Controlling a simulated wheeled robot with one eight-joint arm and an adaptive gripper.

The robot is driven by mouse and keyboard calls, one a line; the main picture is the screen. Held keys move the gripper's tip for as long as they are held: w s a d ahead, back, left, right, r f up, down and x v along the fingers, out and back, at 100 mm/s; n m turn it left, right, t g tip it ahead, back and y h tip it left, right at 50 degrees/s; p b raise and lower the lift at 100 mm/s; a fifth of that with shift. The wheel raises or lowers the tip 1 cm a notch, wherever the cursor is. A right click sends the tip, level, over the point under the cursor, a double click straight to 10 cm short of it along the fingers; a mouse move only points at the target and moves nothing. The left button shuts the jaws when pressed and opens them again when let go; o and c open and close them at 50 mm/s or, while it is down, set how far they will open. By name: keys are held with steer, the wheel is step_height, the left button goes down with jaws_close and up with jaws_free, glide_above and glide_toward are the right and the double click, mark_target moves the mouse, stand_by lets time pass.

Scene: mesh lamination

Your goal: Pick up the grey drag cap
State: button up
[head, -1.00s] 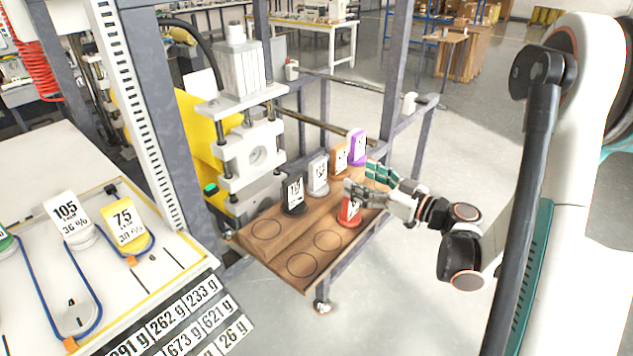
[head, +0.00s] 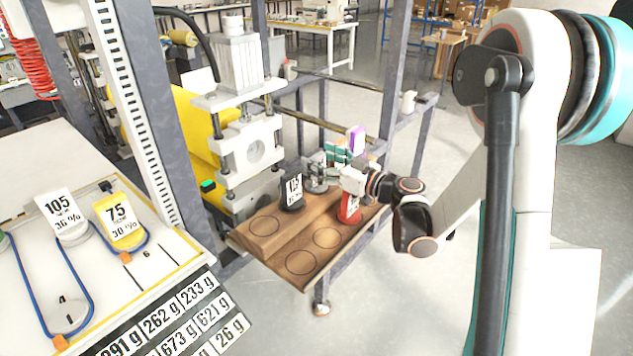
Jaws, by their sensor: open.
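The grey drag cap (head: 316,186) stands on the wooden two-step rack (head: 282,235), behind and right of the black cap (head: 292,192). Its upper part is mostly hidden by my gripper (head: 328,160). My gripper is open, with its fingers reaching in from the right at the cap's upper part. I cannot tell whether a finger touches the cap.
A red cap (head: 349,210) stands on the lower step just below my gripper, and a purple cap (head: 357,138) behind it. The orange cap is hidden. A press (head: 247,150) stands left of the rack.

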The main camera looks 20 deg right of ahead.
jaws_close()
steer(key=shift+r, duration=0.2)
stand_by(0.3)
